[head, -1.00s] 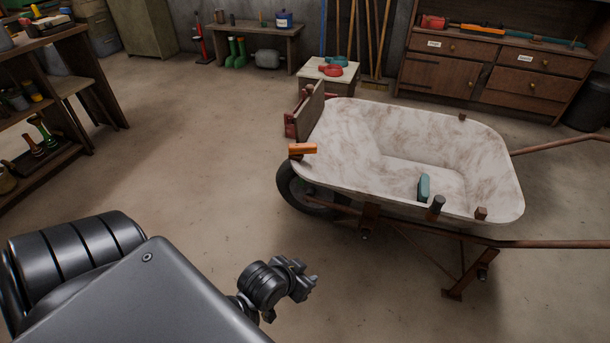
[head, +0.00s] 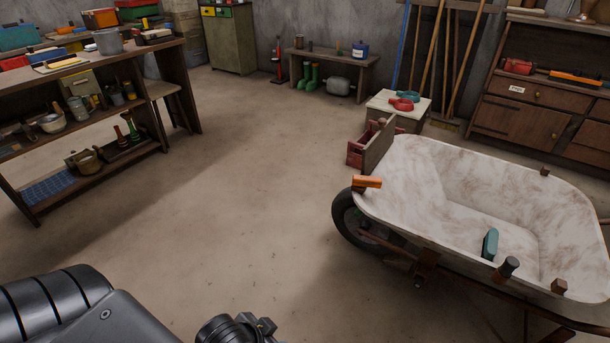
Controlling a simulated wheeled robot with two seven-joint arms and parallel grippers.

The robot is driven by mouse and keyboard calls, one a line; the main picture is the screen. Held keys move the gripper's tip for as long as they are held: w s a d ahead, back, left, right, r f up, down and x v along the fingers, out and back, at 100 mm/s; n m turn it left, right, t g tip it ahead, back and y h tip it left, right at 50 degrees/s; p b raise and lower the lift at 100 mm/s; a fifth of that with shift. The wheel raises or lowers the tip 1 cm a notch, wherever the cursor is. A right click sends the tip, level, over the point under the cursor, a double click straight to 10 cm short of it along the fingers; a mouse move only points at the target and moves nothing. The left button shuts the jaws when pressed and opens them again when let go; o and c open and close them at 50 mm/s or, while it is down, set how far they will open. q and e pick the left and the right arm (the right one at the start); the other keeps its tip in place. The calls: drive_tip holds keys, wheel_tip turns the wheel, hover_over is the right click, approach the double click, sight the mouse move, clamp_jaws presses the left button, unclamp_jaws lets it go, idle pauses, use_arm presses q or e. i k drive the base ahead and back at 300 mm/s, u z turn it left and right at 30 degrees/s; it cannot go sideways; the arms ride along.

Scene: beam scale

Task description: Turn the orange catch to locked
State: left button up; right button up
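The orange catch (head: 367,182) sits on the left front rim of the white wheelbarrow tub (head: 400,210), above the wheel. It looks like a short orange block lying roughly level, with a darker part below it. I cannot read a locked mark on it. My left gripper (head: 266,326) is at the bottom edge of the head view, well below and left of the catch and apart from it. Its fingers are small and partly cut off by the frame, so its opening is unclear. My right gripper is not in view.
The wheelbarrow's wheel (head: 358,222) is under the catch, and a wooden board (head: 379,150) stands behind it. A teal block (head: 490,243) and a dark peg (head: 507,267) are at the tub's near side. A shelf bench (head: 160,63) stands left. The floor between is clear.

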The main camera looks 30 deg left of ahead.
sight(363, 181)
drive_tip(key=u, duration=1.45)
drive_tip(key=i, duration=1.25)
drive_tip(key=z, duration=2)
